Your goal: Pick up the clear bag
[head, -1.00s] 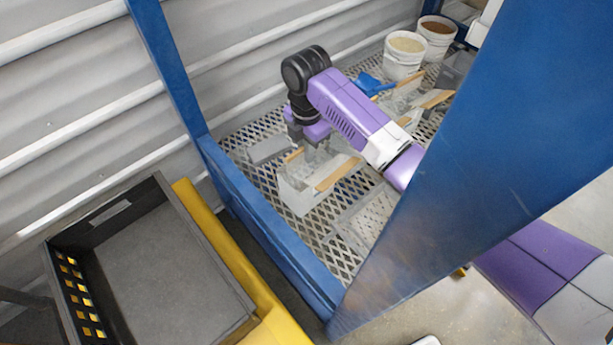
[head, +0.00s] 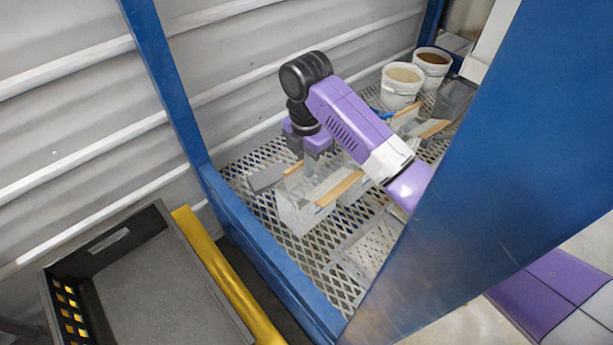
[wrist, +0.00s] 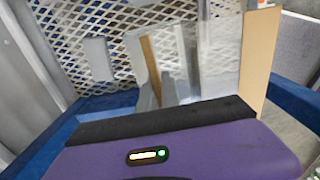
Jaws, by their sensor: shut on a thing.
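The clear bag (head: 300,212) is a see-through, boxy shape with tan strips along its edges, above the mesh shelf. My gripper (head: 309,166) points down from above and is shut on its upper part. In the wrist view the bag (wrist: 212,62) shows beyond the purple gripper body, blurred, with a tan strip on each side. The fingertips and the exact grip are hard to make out. I cannot tell whether the underside of the bag still touches the mesh.
The metal mesh shelf (head: 345,272) has blue posts and a blue front rail (head: 265,250). A grey flat piece (head: 266,179) lies beside the bag. Two white buckets (head: 401,88) (head: 432,64) stand behind. A black tray (head: 160,290) is at lower left. A wide blue post (head: 480,170) blocks the right.

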